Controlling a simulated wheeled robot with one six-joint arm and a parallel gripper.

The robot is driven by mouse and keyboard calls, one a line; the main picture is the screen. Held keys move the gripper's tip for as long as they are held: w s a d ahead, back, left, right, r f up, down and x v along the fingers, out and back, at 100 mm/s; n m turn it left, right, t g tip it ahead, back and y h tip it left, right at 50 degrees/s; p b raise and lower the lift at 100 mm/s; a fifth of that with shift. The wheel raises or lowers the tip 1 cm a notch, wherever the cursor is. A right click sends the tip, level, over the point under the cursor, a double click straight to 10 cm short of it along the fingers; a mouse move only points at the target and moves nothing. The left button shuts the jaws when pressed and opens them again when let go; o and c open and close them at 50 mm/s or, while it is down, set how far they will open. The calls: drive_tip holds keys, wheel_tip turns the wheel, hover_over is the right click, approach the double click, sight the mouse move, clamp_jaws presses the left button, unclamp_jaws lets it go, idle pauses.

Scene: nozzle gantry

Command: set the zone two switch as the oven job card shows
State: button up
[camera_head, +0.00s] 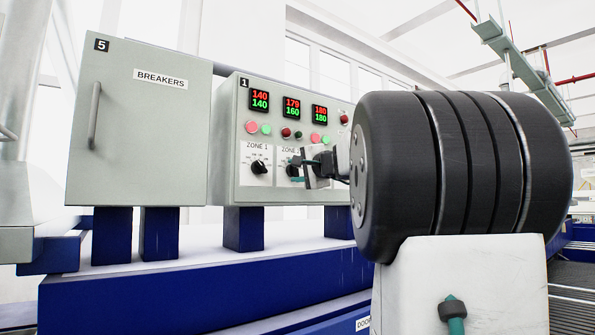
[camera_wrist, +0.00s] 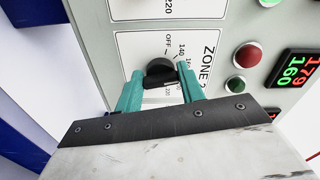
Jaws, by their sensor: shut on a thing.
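The zone two switch (camera_wrist: 160,70) is a black rotary knob on a white plate marked ZONE 2 in the wrist view. Around it run OFF, 140, a partly covered 160 and 220; other marks are hidden. My gripper (camera_wrist: 153,78) has its teal fingers on either side of the knob, shut on it. Which mark the knob points to I cannot tell. In the head view my gripper (camera_head: 299,165) is at the zone two plate and covers most of it. The zone two display (camera_head: 292,107) reads 179 in red over 160 in green. No job card is in view.
The grey control box (camera_head: 228,150) also has the zone one switch (camera_head: 259,167), two other displays and several round buttons and lamps. Left of it stands the grey BREAKERS cabinet (camera_head: 140,150). Both sit on blue supports over a blue beam (camera_head: 200,290).

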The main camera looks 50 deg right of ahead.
drive_tip(key=shift+n, duration=0.4)
drive_tip(key=o, duration=1)
drive_tip(key=v, duration=0.8)
